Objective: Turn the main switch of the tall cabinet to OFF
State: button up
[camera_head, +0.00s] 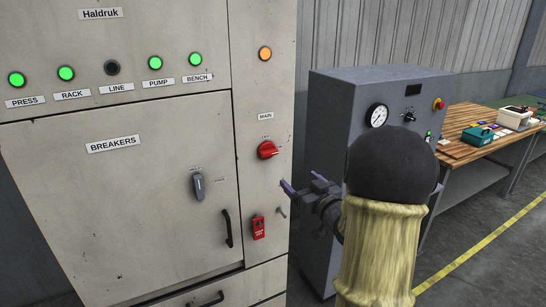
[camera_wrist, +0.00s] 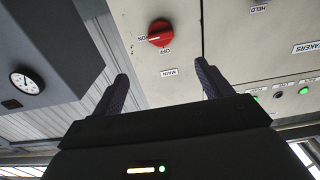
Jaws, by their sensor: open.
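The tall cabinet (camera_head: 130,195) fills the left of the head view. Its red main switch (camera_head: 267,150) sits on the narrow right panel below the MAIN label (camera_head: 265,116). In the wrist view the red knob (camera_wrist: 160,33) is seen upside down, with its pointer toward the ON label (camera_wrist: 143,38); the OFF label (camera_wrist: 165,50) is beside it. My gripper (camera_head: 300,187) is to the right of and lower than the switch, apart from it. In the wrist view its two fingers (camera_wrist: 163,76) are spread and empty, with the knob ahead between their directions.
An orange lamp (camera_head: 265,54) glows above the switch. A red tag (camera_head: 259,228) hangs below it. The breaker door has a grey lever (camera_head: 198,186) and a black handle (camera_head: 227,229). A grey press cabinet (camera_head: 345,115) and a wooden bench (camera_head: 465,150) stand at right.

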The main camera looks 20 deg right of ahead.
aim_at(271, 154)
jog(key=w+p, duration=0.2)
jog(key=w, duration=0.3)
jog(key=w+p, duration=0.2)
jog(key=w, duration=0.4)
jog(key=w+p, duration=0.2)
jog(key=w, duration=0.3)
jog(key=shift+w+a+r, duration=0.1)
jog(key=shift+w+a, duration=0.05)
jog(key=shift+a, duration=0.25)
jog(key=shift+w, duration=0.6)
jog(key=c, duration=1)
